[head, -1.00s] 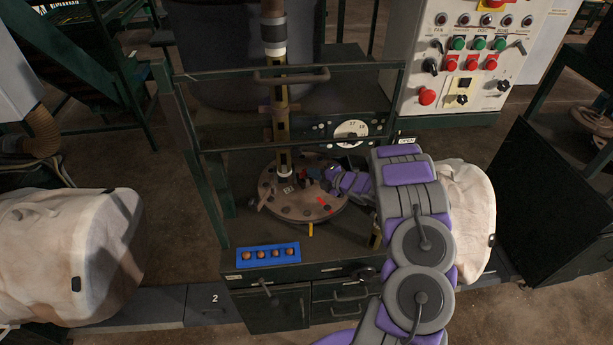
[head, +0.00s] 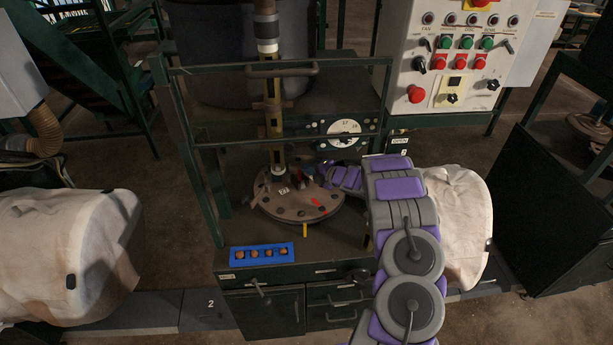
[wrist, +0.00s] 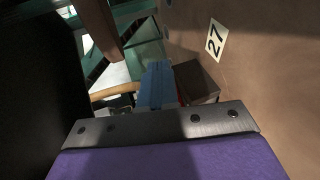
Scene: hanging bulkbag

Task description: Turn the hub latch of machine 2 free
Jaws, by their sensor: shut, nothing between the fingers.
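Machine 2 (head: 232,262) stands in the middle of the head view, a dark green frame with a "2" plate at its lower left. Its round brown hub disc (head: 297,212) lies flat under an upright column (head: 274,130). My gripper (head: 322,172) is shut and empty at the disc's back right, close to small parts around the column foot.
A blue tray (head: 261,262) of several round brown pieces sits on the front ledge. A rail (head: 280,70) and a dial (head: 344,128) are behind the disc. A control panel (head: 462,70) stands back right. White bags (head: 60,250) (head: 462,225) flank the machine.

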